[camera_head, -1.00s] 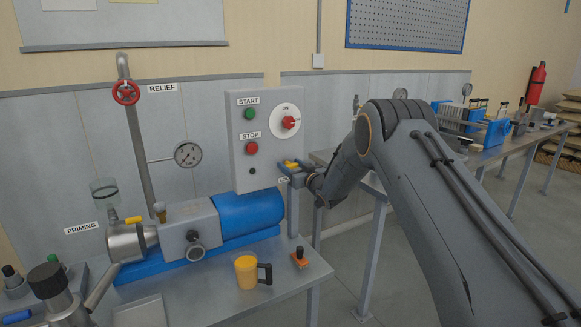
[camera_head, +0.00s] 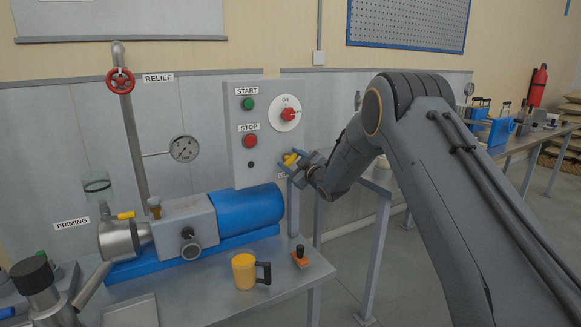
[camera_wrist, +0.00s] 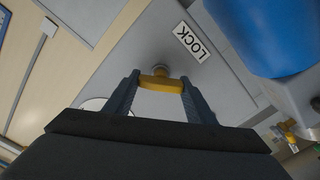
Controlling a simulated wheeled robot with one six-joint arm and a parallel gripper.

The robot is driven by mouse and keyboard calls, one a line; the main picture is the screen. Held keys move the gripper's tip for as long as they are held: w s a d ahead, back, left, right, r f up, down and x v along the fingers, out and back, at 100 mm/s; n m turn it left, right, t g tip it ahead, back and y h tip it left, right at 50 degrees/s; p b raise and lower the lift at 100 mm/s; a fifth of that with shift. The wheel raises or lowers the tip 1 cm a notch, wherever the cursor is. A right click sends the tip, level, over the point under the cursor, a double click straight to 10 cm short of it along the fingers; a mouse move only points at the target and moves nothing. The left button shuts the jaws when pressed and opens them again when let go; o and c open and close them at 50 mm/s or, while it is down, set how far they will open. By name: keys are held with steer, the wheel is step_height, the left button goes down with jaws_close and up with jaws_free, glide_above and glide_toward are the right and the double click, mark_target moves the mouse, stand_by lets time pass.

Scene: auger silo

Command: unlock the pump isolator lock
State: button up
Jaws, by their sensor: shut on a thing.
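The pump isolator lock (camera_wrist: 161,83) is a yellow key-like handle on a short round stem. It sticks out of the grey control panel (camera_head: 237,165) beside a label reading LOCK (camera_wrist: 190,42). My gripper (camera_head: 289,161) is at the panel's lower right and is shut on the yellow handle. In the wrist view the two dark fingers (camera_wrist: 160,93) sit one at each end of the handle. The red isolator knob (camera_head: 288,115) on its white round plate stands above my gripper. In the head view my gripper partly hides the lock and its label.
Green START (camera_head: 248,104) and red STOP (camera_head: 250,141) buttons are left of the knob. The blue pump motor (camera_head: 246,211) lies below the panel. A yellow mug (camera_head: 244,271) and a small orange-based switch (camera_head: 300,257) stand on the bench.

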steer(key=n+b, duration=0.1)
steer(key=n, duration=0.1)
steer(key=n+b, duration=0.3)
steer(key=shift+a+f+n+b, duration=0.15)
steer(key=shift+f+n+b, duration=0.15)
steer(key=shift+n+b, duration=0.1)
steer(key=n+b, duration=0.4)
steer(key=shift+s+n, duration=0.1)
steer(key=shift+n, duration=0.3)
steer(key=o, duration=1)
steer(key=shift+a, duration=0.1)
steer(key=shift+o, duration=0.2)
steer(key=shift+s+d+r+b, duration=0.1)
steer(key=shift+s+d+b, duration=0.2)
steer(key=shift+s+d, duration=0.15)
steer(key=v, duration=0.6)
steer(key=shift+s+d, duration=0.2)
steer(key=shift+s, duration=0.1)
